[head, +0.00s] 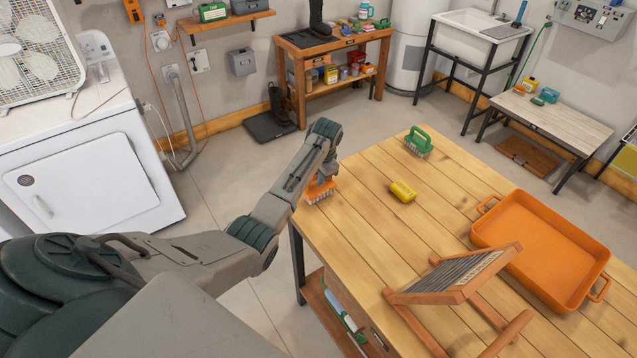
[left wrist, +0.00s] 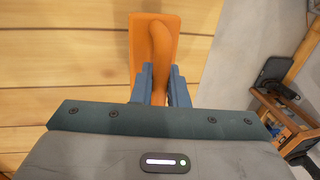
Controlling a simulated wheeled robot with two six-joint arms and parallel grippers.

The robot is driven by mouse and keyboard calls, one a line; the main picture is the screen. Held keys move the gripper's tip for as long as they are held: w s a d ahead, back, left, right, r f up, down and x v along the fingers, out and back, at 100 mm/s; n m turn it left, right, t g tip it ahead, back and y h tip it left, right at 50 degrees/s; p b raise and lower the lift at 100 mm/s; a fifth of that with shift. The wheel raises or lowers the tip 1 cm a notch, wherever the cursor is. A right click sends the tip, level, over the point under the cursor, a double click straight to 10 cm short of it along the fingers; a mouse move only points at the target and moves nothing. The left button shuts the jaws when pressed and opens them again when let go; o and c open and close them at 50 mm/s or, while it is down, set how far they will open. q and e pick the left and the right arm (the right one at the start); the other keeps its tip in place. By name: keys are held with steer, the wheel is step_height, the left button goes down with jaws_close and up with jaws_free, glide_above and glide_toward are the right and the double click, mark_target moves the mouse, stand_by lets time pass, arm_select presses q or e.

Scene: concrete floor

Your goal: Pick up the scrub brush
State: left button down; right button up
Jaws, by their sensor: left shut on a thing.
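An orange scrub brush (head: 320,189) with pale bristles is at the far left corner of the wooden table (head: 370,215). My left gripper (head: 325,172) is above it and shut on its handle. In the left wrist view the orange brush (left wrist: 152,45) stands between the two blue-grey fingers of my gripper (left wrist: 161,84). I cannot tell whether the bristles touch the tabletop. A green scrub brush (head: 418,141) stands on the table farther right. My right gripper is not in view.
A yellow block (head: 402,191), an orange tray (head: 540,245) and a wood-framed washboard (head: 458,276) are on the table. The tabletop between the orange brush and the yellow block is clear. A white dryer (head: 85,165) stands at the left.

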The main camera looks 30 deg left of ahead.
arm_select(q)
steer(key=shift+r+b, duration=0.65)
steer(key=shift+r, duration=0.05)
steer(key=s+d+r, duration=0.1)
steer(key=s+d, duration=0.1)
steer(key=s, duration=0.5)
steer(key=s+d+r+b, duration=0.1)
steer(key=s+d, duration=0.1)
steer(key=s, duration=0.6)
steer(key=shift+s+d+b, duration=0.25)
steer(key=shift+b, duration=0.05)
steer(key=c, duration=2)
jaws_free()
jaws_close()
